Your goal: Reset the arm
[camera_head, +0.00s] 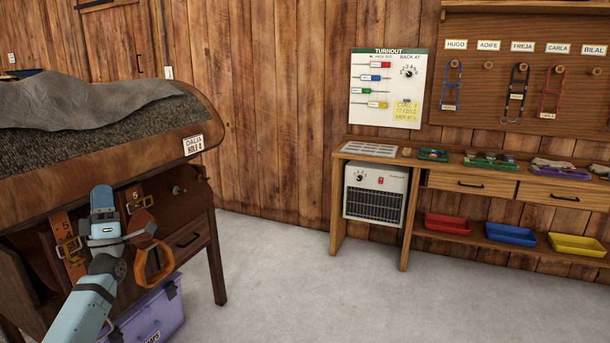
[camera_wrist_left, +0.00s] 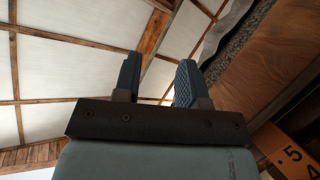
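My left arm (camera_head: 88,300) reaches up from the lower left in the head view, in front of the wooden saddle stand. My left gripper (camera_head: 103,192) points upward near an orange strap with a buckle (camera_head: 62,250). In the left wrist view the two dark fingers (camera_wrist_left: 158,80) stand apart, with nothing between them and the ceiling behind. I cannot tell whether the arm touches the hanging straps. My right arm and gripper are not in view.
The wooden stand (camera_head: 185,215) with a grey cloth (camera_head: 80,100) is close around my left arm. A purple box (camera_head: 150,312) sits below. The middle floor is clear.

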